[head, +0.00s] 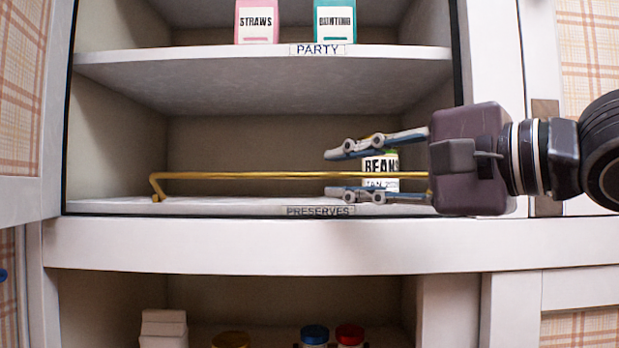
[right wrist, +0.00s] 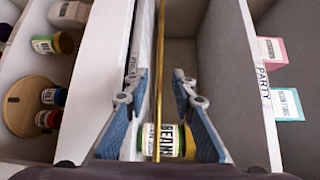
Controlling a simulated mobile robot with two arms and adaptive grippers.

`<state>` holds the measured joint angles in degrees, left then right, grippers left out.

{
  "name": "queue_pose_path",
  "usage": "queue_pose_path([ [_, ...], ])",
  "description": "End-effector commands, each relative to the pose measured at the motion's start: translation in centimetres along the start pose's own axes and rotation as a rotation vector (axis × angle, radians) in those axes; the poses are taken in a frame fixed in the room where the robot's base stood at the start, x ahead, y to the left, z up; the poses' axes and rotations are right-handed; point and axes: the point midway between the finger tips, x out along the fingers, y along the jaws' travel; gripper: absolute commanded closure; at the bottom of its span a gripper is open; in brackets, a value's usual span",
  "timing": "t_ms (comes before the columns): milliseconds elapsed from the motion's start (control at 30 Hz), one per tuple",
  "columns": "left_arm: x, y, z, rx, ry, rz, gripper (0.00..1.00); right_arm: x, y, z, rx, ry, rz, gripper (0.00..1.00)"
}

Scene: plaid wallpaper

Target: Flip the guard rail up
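The guard rail (head: 250,175) is a thin gold bar that runs along the front of the preserves shelf (head: 240,207), a little above its surface. Its bent left end (head: 155,187) comes down to the shelf; its right end is hidden behind my right gripper. My right gripper (head: 330,174) is open, with one finger above the bar and one below it. In the right wrist view the bar (right wrist: 157,70) runs between the two spread fingers, and neither finger visibly touches it. My left gripper is not in view.
A white beans jar (head: 380,165) stands on the shelf behind the rail, beyond my right fingers. The party shelf (head: 270,75) above holds a straws box (head: 257,22) and a bunting box (head: 335,22). Jars stand in the compartment below. The shelf's left part is clear.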

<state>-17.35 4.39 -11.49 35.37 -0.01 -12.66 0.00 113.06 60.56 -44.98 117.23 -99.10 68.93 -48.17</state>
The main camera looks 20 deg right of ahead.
Motion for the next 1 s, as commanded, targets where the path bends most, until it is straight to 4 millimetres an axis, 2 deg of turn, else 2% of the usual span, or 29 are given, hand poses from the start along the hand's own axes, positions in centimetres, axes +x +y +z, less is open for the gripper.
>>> queue_pose_path([
  [100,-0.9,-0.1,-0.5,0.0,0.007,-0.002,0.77,2.1,-0.2,0.1,0.001,-0.002,0.004,0.76],
  [300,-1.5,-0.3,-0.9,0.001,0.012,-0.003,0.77,4.4,-0.1,0.0,0.002,-0.002,0.003,0.76],
  [633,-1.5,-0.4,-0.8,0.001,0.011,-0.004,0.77,5.0,0.1,0.0,0.002,-0.001,0.002,0.76],
  [667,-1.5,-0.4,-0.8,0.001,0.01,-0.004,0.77,4.9,0.0,0.0,0.002,-0.001,0.002,0.78],
  [867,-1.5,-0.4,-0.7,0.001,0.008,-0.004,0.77,4.9,0.0,0.0,0.002,-0.001,0.002,1.0],
  [1000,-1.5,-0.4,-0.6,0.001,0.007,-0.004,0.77,4.9,0.0,0.0,0.001,-0.001,0.002,1.0],
])
